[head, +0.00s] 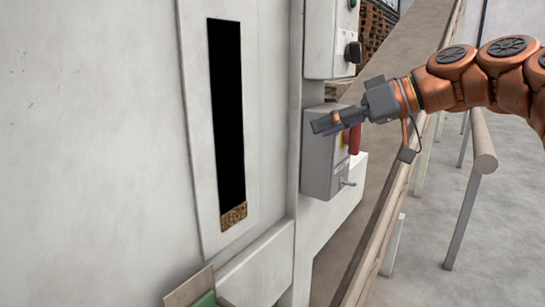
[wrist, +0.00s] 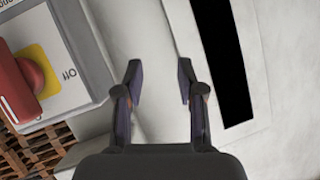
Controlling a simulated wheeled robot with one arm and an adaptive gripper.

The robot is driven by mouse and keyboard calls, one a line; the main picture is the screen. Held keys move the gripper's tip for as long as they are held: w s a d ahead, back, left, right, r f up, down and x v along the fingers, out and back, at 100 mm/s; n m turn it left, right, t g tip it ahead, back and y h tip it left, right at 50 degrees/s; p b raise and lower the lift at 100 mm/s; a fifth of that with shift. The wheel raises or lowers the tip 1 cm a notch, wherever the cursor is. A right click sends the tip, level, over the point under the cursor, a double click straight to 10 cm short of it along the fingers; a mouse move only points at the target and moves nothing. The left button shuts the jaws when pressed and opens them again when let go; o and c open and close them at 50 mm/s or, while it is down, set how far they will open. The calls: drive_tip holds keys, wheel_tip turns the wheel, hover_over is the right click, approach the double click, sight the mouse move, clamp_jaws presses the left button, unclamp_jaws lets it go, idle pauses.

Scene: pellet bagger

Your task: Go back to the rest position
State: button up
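My gripper (head: 326,124) is in the head view at the right of the machine, in front of a grey switch box. In the wrist view my gripper (wrist: 160,82) has its two fingers apart with nothing between them, only the pale machine wall behind. My orange arm reaches in from the right edge of the head view. I cannot tell from these frames whether the fingers touch anything, but no contact shows.
The grey switch box (head: 318,179) has a red handle (head: 355,139), also seen in the wrist view (wrist: 18,92). A control box (head: 325,40) hangs above. The tall sight window (head: 228,110) shows pellets (head: 233,215) at its bottom. A railing (head: 470,190) and conveyor edge (head: 385,225) stand right.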

drive_tip(key=s+a+f+m+g+h+p, duration=0.1)
drive_tip(key=s+a+f+m+g+h, duration=0.15)
drive_tip(key=s+f, duration=0.5)
drive_tip(key=s+a+f+m+g+h, duration=0.1)
drive_tip(key=s+f+m+h, duration=0.3)
drive_tip(key=f, duration=0.7)
drive_tip(key=s+d+f+m+g+h, duration=0.1)
drive_tip(key=s+d+f, duration=0.2)
drive_tip(key=s+f, duration=0.2)
drive_tip(key=s+d+f+m+g+h+p, duration=0.1)
drive_tip(key=s+d+f, duration=0.3)
drive_tip(key=s, duration=0.5)
drive_tip(key=s+d+f+m+g+h, duration=0.1)
drive_tip(key=s+d+f+h, duration=0.2)
drive_tip(key=s+f, duration=0.4)
drive_tip(key=shift+d+f+p, duration=0.3)
drive_tip(key=shift+d+f, duration=0.15)
drive_tip(key=shift+d, duration=0.25)
drive_tip(key=shift+a, duration=0.2)
